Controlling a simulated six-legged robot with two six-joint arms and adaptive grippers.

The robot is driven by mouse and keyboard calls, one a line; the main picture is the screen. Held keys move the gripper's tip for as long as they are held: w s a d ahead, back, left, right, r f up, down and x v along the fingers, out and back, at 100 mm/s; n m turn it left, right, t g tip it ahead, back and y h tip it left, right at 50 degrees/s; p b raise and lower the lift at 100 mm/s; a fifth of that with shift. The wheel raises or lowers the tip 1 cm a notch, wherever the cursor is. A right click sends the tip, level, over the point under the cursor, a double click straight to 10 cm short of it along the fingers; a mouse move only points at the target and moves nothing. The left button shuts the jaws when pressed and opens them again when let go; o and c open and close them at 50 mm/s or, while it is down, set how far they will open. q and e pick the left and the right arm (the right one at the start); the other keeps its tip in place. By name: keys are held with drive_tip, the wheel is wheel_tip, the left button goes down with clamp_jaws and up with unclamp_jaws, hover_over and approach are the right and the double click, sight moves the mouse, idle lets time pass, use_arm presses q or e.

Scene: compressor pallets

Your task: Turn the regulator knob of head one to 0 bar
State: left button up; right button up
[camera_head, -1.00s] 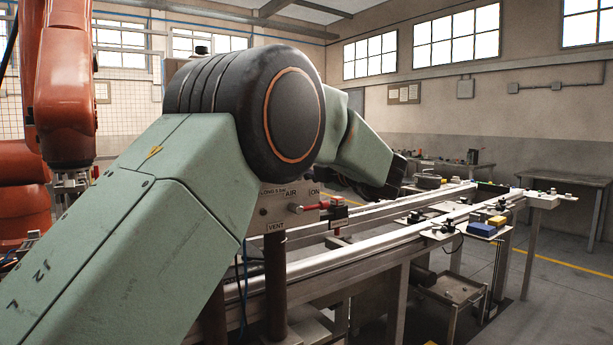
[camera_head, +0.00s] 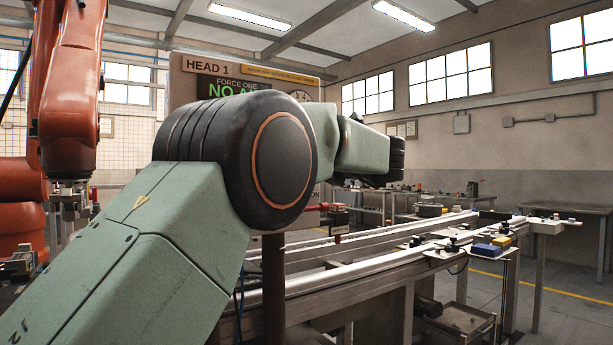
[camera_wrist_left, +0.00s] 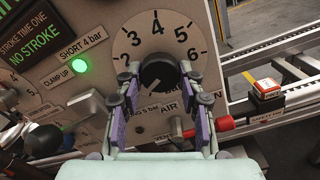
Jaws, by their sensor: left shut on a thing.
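The regulator knob (camera_wrist_left: 160,72) is black and round, in the middle of a pale dial (camera_wrist_left: 128,42) with the numbers 2 to 6 showing in the left wrist view. My left gripper (camera_wrist_left: 160,82) has its purple-padded fingers on both sides of the knob and is shut on it. The knob's pointer and the lower part of the dial are not clear behind the fingers. In the head view the HEAD 1 panel (camera_head: 320,95) is mostly hidden behind my left arm, and the knob is hidden. A green "NO A…" display shows on it. My right gripper is not in view.
A green lamp (camera_wrist_left: 80,66) glows by the CLAMP UP label. A round black button (camera_wrist_left: 42,140) sits lower left, and a red-handled valve (camera_wrist_left: 208,130) sits just right of the fingers. A conveyor (camera_head: 375,245) runs right of the panel; an orange robot arm (camera_head: 70,90) hangs at left.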

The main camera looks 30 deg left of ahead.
use_arm(q)
drive_tip(key=shift+w+f+n+b, duration=0.1)
drive_tip(key=shift+f+n+b, duration=0.1)
drive_tip(key=shift+n+b, duration=0.8)
drive_tip(key=shift+f+n+b, duration=0.2)
drive_tip(key=shift+n+b, duration=0.35)
drive_tip(key=shift+n, duration=0.75)
drive_tip(key=o, duration=1.2)
drive_tip(key=shift+r, duration=0.3)
drive_tip(key=shift+d, duration=0.1)
